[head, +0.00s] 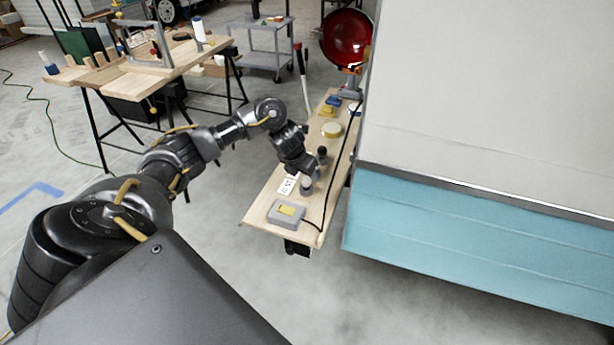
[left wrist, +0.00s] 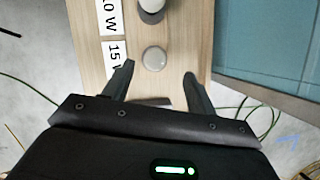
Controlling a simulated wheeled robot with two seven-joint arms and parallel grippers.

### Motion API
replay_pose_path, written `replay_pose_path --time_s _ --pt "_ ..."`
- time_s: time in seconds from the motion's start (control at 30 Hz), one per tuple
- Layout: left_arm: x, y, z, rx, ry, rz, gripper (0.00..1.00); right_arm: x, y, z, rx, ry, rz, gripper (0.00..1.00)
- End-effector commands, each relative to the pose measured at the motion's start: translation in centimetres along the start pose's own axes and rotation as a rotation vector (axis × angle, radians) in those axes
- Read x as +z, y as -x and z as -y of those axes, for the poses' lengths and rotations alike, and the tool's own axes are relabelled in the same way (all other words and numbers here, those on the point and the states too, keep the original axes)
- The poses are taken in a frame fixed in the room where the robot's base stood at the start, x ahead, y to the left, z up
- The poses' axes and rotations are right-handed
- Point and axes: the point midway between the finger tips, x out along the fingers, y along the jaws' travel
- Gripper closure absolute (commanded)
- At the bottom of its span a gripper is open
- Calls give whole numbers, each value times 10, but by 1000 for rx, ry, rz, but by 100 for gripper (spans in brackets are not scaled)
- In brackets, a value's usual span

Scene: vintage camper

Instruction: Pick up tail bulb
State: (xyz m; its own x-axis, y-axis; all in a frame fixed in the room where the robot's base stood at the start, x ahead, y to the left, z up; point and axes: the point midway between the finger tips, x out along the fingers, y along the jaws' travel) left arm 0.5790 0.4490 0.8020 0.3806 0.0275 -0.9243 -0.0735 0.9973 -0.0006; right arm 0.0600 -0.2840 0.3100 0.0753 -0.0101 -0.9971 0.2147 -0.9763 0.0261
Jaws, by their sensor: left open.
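Two small bulb-like pieces stand on a narrow wooden plank (head: 255,215). The nearer one is a small grey piece (head: 307,187); the farther one is dark (head: 322,155). I cannot tell by look which is the tail bulb. My left gripper (head: 308,170) hangs low over the plank beside them. In the left wrist view its open fingers (left wrist: 158,72) point at a small round pale top (left wrist: 154,58), which lies between the fingertip lines with clear space on both sides. A larger pale piece (left wrist: 152,8) is beyond it. My right gripper is not in view.
White cards (head: 286,184) with wattage print lie left of the pieces. The camper's teal and white wall (head: 470,225) closes off the right. A red round lamp (head: 347,38) stands behind.

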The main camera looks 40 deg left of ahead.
Motion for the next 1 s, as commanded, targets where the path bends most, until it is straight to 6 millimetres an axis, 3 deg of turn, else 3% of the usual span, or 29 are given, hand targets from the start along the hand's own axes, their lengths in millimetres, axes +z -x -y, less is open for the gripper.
replay_pose_path --time_s 0.23,0.63,0.9,1.0 --pt "0 -10 -1 1 0 -1 43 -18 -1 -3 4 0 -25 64" --pt "0 -58 -6 0 3 -1 43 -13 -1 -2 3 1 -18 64" --pt "0 -61 -6 1 0 0 43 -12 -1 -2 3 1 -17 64" --pt "0 -61 -6 1 0 0 53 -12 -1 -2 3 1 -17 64"
